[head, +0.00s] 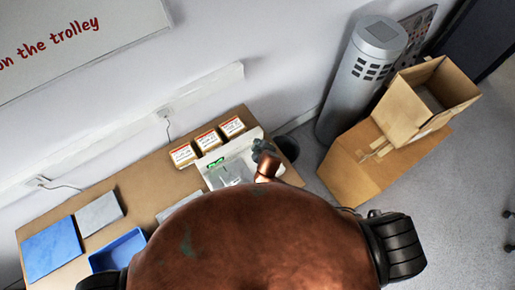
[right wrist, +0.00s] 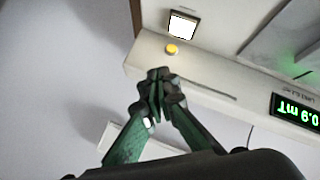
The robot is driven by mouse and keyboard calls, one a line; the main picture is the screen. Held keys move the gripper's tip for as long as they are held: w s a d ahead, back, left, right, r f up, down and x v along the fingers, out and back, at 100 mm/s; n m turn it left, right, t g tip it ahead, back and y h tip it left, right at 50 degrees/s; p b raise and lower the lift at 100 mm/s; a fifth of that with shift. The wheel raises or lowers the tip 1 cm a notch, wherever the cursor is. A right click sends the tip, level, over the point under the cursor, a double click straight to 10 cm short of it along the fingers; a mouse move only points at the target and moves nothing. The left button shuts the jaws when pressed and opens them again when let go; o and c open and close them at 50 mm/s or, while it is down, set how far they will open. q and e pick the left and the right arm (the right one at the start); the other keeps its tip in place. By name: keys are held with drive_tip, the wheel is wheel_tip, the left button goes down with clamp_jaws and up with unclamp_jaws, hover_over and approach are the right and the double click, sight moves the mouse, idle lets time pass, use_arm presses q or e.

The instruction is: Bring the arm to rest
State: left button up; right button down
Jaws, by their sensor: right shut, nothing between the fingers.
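My right gripper (head: 264,147) is over the right end of a white instrument (head: 241,153) on the bench. In the right wrist view its fingers (right wrist: 158,80) are shut together with nothing between them. The instrument also shows in that view (right wrist: 205,83), with a yellow round button (right wrist: 172,49), a bright square (right wrist: 182,25) and a green display (right wrist: 297,109) that reads upside down as 0.9 mT. The fingertips appear just below the button in the picture; I cannot tell whether they touch the instrument. My left gripper is not in view.
Three small labelled boxes (head: 207,141) stand behind the instrument on the brown bench (head: 150,193). A blue tray (head: 118,250), a blue panel (head: 52,248) and a grey plate (head: 99,214) lie at left. Cardboard boxes (head: 385,165) and a grey cylinder (head: 362,75) stand at right.

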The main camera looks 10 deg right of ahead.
drive_tip(key=shift+s+d, duration=0.1)
idle(0.5)
drive_tip(key=s+d+r+m+g+h, duration=0.1)
drive_tip(key=s+d+r+m+g, duration=0.3)
drive_tip(key=s+d, duration=0.95)
drive_tip(key=s+d+r+m+g+h, duration=0.15)
drive_tip(key=s+d+r+m, duration=0.35)
drive_tip(key=s+d, duration=0.9)
drive_tip(key=s+a+f+y+b, duration=0.15)
drive_tip(key=f+b, duration=0.25)
drive_tip(key=f, duration=0.9)
drive_tip(key=s+a+f+g+h+b, duration=0.1)
drive_tip(key=a+f+b, duration=0.15)
drive_tip(key=f, duration=1.15)
drive_tip(key=s+a+f+y+b, duration=0.15)
drive_tip(key=f+b, duration=0.25)
drive_tip(key=f, duration=0.9)
drive_tip(key=s+f+b, duration=0.3)
drive_tip(key=s+f, duration=0.3)
drive_tip(key=f, duration=0.4)
drive_tip(key=s+f+g+b, duration=0.1)
drive_tip(key=s+f+b, duration=0.3)
drive_tip(key=s+f, duration=0.3)
drive_tip(key=s+f+b, duration=0.3)
drive_tip(key=s+f, duration=0.4)
drive_tip(key=f, duration=0.5)
drive_tip(key=shift+s+d+f+n+g, duration=0.25)
drive_tip(key=shift+d+f+n+g, duration=0.05)
drive_tip(key=shift+d+g, duration=0.05)
